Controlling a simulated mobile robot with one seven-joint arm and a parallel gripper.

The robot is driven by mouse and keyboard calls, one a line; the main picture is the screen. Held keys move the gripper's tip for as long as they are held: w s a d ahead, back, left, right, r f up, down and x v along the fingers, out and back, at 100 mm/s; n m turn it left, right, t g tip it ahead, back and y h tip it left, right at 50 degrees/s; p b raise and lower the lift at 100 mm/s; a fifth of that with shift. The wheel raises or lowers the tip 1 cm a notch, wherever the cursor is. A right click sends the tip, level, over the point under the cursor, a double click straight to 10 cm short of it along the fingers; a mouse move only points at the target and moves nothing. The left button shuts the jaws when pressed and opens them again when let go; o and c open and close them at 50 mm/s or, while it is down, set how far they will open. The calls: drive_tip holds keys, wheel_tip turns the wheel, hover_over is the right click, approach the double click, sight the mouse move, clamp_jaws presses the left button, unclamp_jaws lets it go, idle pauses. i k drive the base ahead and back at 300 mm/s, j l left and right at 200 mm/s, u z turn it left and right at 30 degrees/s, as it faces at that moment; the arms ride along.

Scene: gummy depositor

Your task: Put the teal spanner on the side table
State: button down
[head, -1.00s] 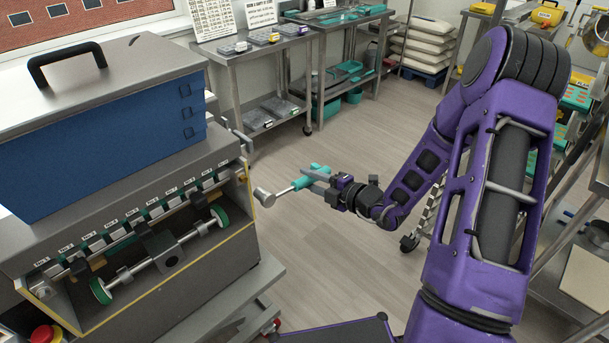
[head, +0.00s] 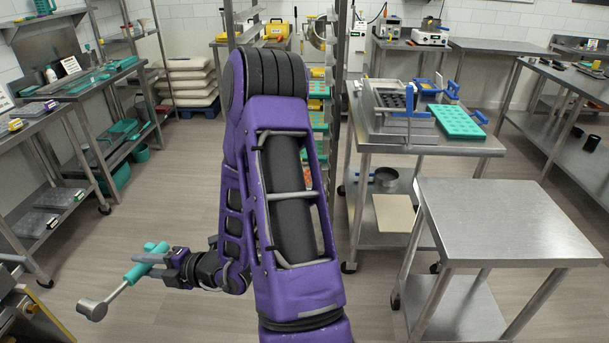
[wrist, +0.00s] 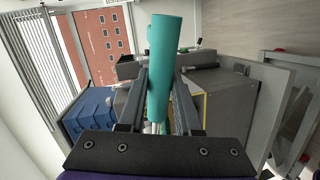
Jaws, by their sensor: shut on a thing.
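The teal spanner, with a teal handle (head: 138,268) and a grey metal head, is held at the lower left of the head view. My gripper (head: 154,261) is shut on its handle, and the metal head hangs out to the lower left, over the floor. In the wrist view the teal handle (wrist: 165,60) stands between the two dark fingers of my gripper (wrist: 161,82). A bare steel table (head: 505,222), probably the side table, stands at the right, well apart from my gripper. Its top is clear.
Behind the bare table, another steel table (head: 440,143) carries a blue-handled frame and a teal mould tray (head: 457,121). Steel benches (head: 70,90) line the left. Floor is open between them. The blue depositor (wrist: 88,112) shows in the wrist view.

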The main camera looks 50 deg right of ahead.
sight(510, 230)
drive_tip(key=l+z, duration=0.1)
drive_tip(key=z, duration=0.35)
drive_tip(key=k+l+z, duration=0.1)
drive_tip(key=z, duration=0.35)
drive_tip(key=l+z, duration=0.5)
drive_tip(key=l, duration=0.25)
drive_tip(key=l+z, duration=0.25)
drive_tip(key=l, duration=1.1)
drive_tip(key=i+l+z, duration=0.1)
drive_tip(key=l, duration=0.55)
